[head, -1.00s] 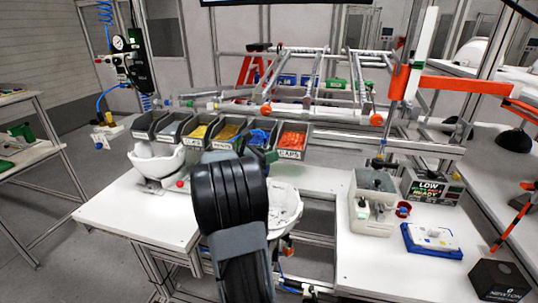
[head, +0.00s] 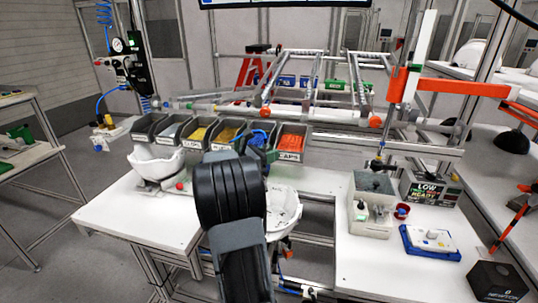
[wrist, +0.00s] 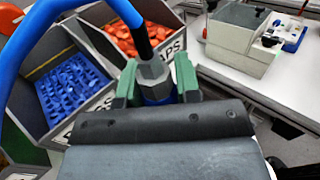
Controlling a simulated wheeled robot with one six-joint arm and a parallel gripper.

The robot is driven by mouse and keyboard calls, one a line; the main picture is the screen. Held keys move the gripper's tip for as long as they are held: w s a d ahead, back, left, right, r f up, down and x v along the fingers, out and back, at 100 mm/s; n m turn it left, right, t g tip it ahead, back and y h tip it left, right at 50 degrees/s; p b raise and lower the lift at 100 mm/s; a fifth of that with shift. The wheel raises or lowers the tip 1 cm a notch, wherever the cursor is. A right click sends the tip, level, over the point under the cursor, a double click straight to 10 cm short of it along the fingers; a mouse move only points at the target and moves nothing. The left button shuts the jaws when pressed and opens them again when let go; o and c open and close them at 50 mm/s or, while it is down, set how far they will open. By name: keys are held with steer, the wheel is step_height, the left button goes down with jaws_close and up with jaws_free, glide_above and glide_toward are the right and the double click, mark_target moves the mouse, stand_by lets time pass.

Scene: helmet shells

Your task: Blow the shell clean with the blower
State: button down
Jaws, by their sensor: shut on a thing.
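My gripper (wrist: 157,84) is shut on the blower, its green fingers on either side of a grey hex fitting with a blue collar. The blower (wrist: 152,70) has a black stem joined to a blue hose that loops off to the left. Its outlet end is hidden by my gripper body. In the head view my arm hides most of the gripper. Another white shell (head: 156,163) rests on a stand at the left of the bench. No shell shows clearly in the wrist view.
A row of parts bins stands behind, including an orange caps bin (head: 291,141) and a blue-parts bin (wrist: 72,92) close to my gripper. A grey box (head: 371,205) and a blue-white tray (head: 430,241) are on the right table. The left bench top (head: 130,212) has clear room.

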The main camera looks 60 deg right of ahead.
steer(key=shift+w+d+p, duration=0.2)
steer(key=shift+d, duration=0.35)
steer(key=shift+w+d+p, duration=0.15)
steer(key=shift+d+p, duration=0.05)
steer(key=shift+d, duration=0.35)
steer(key=shift+d, duration=0.1)
steer(key=shift+s+d+b, duration=0.2)
steer(key=shift+s+d, duration=0.1)
steer(key=shift+s, duration=0.65)
steer(key=shift+s+d+b, duration=0.2)
steer(key=shift+s+d, duration=0.05)
steer(key=shift+s, duration=0.65)
steer(key=shift+s+d+b, duration=0.2)
steer(key=shift+s+d, duration=0.1)
steer(key=shift+s, duration=0.65)
steer(key=shift+s+a, duration=0.2)
steer(key=shift+s+a+b, duration=0.25)
steer(key=shift+a, duration=0.65)
steer(key=shift+s+a+b, duration=0.2)
steer(key=shift+s+a, duration=0.05)
steer(key=shift+a, duration=0.75)
